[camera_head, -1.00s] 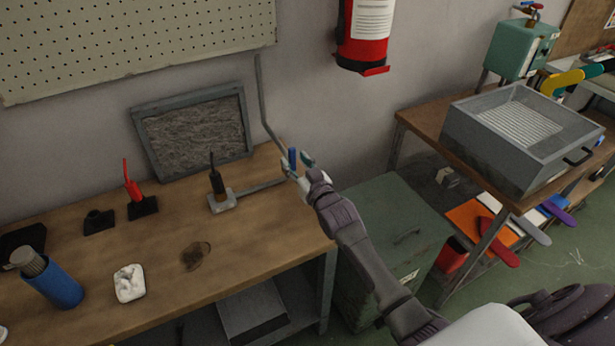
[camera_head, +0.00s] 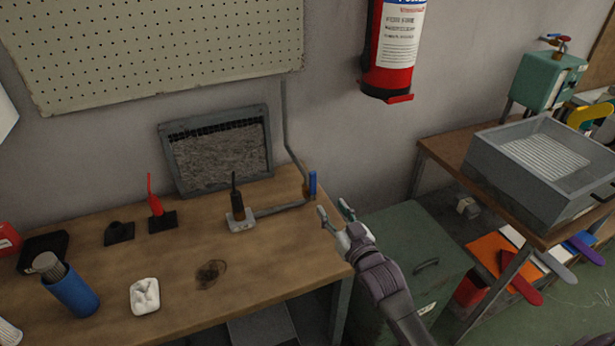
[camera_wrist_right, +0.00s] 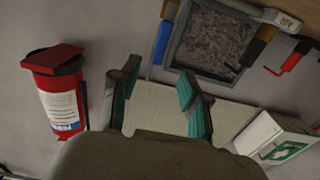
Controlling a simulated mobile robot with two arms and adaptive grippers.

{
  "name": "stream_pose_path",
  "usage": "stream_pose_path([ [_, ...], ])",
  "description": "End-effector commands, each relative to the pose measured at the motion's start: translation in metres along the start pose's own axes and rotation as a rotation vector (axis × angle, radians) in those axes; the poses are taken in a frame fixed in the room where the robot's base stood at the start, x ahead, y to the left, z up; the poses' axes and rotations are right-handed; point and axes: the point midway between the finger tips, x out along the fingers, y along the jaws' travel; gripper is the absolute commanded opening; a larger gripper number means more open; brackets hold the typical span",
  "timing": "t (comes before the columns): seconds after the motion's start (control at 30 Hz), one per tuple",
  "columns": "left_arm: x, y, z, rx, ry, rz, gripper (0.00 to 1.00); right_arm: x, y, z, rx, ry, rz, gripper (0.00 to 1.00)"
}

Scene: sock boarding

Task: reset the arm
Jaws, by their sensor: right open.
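My right gripper (camera_head: 335,212) is open and empty. In the head view it is just off the right end of the wooden workbench (camera_head: 262,262), near a blue-handled valve (camera_head: 312,184) on a grey pipe, and apart from it. Its two fingers also show in the right wrist view (camera_wrist_right: 158,95), spread apart with nothing between them. My right arm reaches up from the bottom right. My left gripper does not show in either view.
A red fire extinguisher (camera_head: 392,50) hangs on the wall. The bench holds a blue brush cup (camera_head: 74,292), a white cloth (camera_head: 144,296) and a framed grey panel (camera_head: 220,150). A green cabinet (camera_head: 410,255) stands right of it, and a grey box (camera_head: 530,185) sits on the right table.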

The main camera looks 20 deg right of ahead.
Motion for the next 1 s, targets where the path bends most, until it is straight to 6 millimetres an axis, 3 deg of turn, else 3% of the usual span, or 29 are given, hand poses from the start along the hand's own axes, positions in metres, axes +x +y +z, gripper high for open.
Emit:
stream_pose_path([
  [0.17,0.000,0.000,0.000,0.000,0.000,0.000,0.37,-0.003,-0.002,0.004,-0.001,-0.022,-0.001,0.46],
  [0.27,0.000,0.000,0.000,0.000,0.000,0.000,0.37,-0.016,-0.010,0.019,-0.009,-0.111,-0.005,0.46],
  [0.37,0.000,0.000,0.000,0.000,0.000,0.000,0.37,-0.046,-0.023,0.044,-0.024,-0.280,-0.011,0.46],
  [0.5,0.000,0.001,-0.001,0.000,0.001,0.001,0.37,-0.107,-0.041,0.078,-0.056,-0.561,-0.026,0.46],
  [0.6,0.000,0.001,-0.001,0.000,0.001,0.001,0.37,-0.147,-0.049,0.092,-0.074,-0.722,-0.035,0.46],
  [1.0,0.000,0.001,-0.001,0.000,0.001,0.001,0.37,-0.263,-0.065,0.106,-0.116,-1.124,-0.069,0.46],
])
